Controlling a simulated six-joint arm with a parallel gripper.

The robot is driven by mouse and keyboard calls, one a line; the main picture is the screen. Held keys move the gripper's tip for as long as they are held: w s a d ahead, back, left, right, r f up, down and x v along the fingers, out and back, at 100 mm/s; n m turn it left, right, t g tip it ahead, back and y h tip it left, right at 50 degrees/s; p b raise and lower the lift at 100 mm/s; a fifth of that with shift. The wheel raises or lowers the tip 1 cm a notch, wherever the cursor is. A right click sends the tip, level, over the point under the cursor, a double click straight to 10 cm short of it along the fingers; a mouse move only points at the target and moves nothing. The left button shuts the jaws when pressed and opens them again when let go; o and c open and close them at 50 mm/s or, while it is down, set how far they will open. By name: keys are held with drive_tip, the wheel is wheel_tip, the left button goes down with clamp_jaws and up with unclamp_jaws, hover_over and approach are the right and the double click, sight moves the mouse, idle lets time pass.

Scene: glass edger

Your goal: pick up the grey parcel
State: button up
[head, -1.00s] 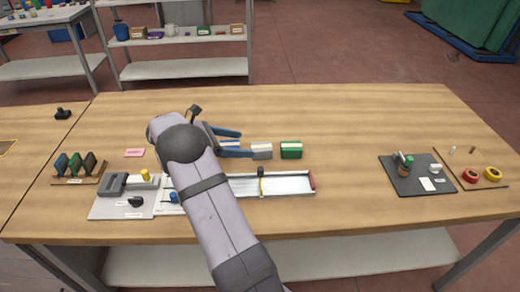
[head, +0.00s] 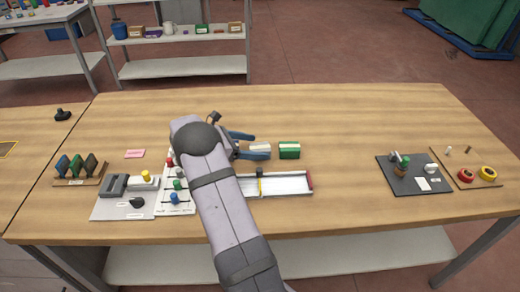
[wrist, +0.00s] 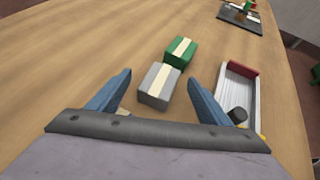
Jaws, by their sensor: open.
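The grey parcel (head: 261,148) with a pale band lies on the wooden table, just left of the green parcel. In the wrist view, the grey parcel (wrist: 153,92) is ahead of my gripper, between the lines of its two blue fingers. My gripper (head: 258,147) is open and comes from the left in the head view. In the wrist view, my gripper (wrist: 162,72) has a finger on each side of the parcel, with gaps showing. I cannot tell how high the fingers are above the table. One finger partly hides the parcel in the head view.
A green parcel (head: 289,151) with a cream band stands close beyond the grey one; it also shows in the wrist view (wrist: 181,50). A white tray (head: 287,184) with a red end lies nearer the front. The table behind the parcels is clear.

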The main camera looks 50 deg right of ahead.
drive_tip(key=shift+s+d+f, duration=0.15)
drive_tip(key=shift+d+f, duration=0.05)
drive_tip(key=shift+d, duration=0.2)
drive_tip(key=c, duration=1.5)
